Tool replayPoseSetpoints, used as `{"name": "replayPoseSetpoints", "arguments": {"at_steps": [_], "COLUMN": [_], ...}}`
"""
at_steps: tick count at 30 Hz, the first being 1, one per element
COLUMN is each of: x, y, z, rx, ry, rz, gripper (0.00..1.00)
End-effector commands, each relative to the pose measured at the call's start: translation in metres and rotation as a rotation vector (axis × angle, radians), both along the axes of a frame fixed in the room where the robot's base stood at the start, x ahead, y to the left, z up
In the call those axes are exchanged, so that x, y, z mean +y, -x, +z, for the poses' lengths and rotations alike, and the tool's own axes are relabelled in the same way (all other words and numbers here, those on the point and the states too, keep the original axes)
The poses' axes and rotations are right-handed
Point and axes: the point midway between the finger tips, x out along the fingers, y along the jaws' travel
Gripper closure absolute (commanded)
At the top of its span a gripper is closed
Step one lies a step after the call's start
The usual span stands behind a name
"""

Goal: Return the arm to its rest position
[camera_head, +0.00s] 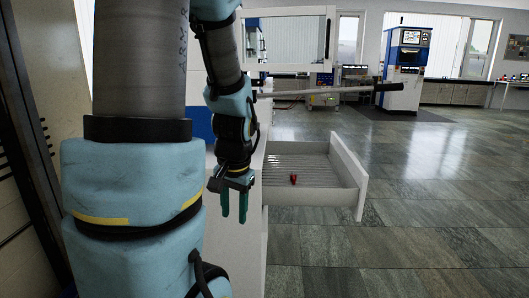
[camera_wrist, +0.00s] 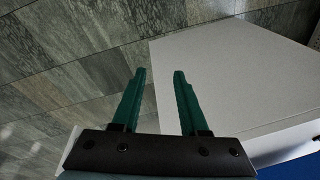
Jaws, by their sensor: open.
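My gripper (camera_head: 234,206) hangs pointing down in the head view, in front of a white cabinet and to the left of an open drawer. In the wrist view my gripper (camera_wrist: 160,75) shows two green fingers spread apart with nothing between them. Behind the fingers are the pale cabinet surface (camera_wrist: 235,75) and the tiled floor. My arm is bent, with its large blue-grey links filling the left of the head view.
The open white drawer (camera_head: 349,172) extends to the right of my gripper, with a small red object (camera_head: 293,179) inside. A long bar with a dark grip (camera_head: 388,87) extends above it. A blue and white machine (camera_head: 404,68) stands far back. The tiled floor at right is clear.

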Motion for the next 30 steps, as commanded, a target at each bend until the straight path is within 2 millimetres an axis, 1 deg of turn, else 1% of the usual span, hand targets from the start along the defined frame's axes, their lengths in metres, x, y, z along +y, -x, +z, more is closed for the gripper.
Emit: {"name": "replayPoseSetpoints", "arguments": {"at_steps": [3,11,12,20,23,24,27,30], "x": [0.0,-0.004,-0.005,-0.005,-0.005,-0.005,-0.005,-0.005], "y": [0.014,0.038,0.037,0.036,0.036,0.036,0.036,0.036], "z": [0.002,0.007,0.021,0.068,0.09,0.102,0.129,0.148], "rx": [0.008,0.026,0.026,0.026,0.026,0.026,0.026,0.026], "ry": [0.054,0.14,0.136,0.135,0.134,0.134,0.134,0.134], "rz": [0.118,0.322,0.312,0.307,0.306,0.306,0.306,0.305], "gripper": [0.57,0.57,0.57,0.57,0.57,0.57,0.57,0.57]}}
